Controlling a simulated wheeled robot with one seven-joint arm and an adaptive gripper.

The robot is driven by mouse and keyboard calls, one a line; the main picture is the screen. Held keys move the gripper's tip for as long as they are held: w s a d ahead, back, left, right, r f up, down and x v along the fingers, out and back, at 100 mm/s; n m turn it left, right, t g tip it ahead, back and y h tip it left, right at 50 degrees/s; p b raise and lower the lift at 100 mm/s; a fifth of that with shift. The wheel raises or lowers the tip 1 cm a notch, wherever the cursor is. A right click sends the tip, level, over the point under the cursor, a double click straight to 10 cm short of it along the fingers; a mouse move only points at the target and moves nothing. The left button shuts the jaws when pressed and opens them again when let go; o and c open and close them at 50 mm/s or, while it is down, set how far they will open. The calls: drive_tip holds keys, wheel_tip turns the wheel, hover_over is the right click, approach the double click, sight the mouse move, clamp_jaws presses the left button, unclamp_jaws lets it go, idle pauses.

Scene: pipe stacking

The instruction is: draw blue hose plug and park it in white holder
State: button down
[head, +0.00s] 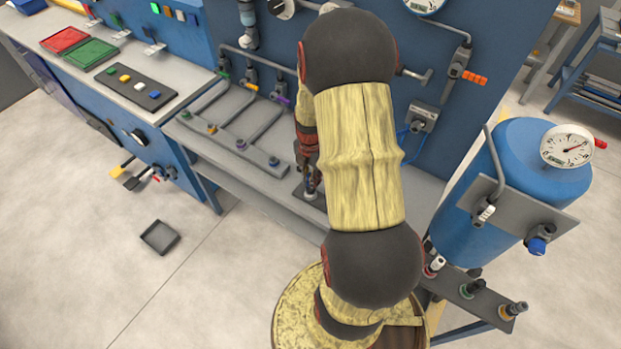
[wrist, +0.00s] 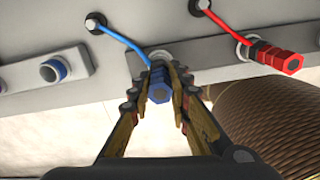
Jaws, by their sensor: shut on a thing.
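The blue hose plug (wrist: 158,92), with a hexagonal end, is between the fingers of my gripper (wrist: 160,88) in the wrist view. My gripper is shut on it. A blue hose (wrist: 121,39) runs from the plug up left to a dark fitting. A pale ring-shaped socket (wrist: 161,54) is right behind the plug; I cannot tell whether the plug sits in it or is just clear of it. In the head view my gripper (head: 309,184) is low at the bench, partly hidden by my arm.
A red plug (wrist: 280,59) with a red hose sits close on the right in the wrist view. A brown ribbed cylinder (wrist: 268,120) is at lower right. In the head view, a blue tank (head: 520,170) stands right, and a rack of grey pipes (head: 235,125) lies left.

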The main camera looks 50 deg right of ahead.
drive_tip(key=shift+f+b, duration=0.4)
drive_tip(key=shift+f, duration=0.4)
drive_tip(key=c, duration=1.6)
unclamp_jaws()
drive_tip(key=shift+r, duration=0.15)
wheel_tip(320, 180, up, 12)
drive_tip(key=shift+f, duration=0.1)
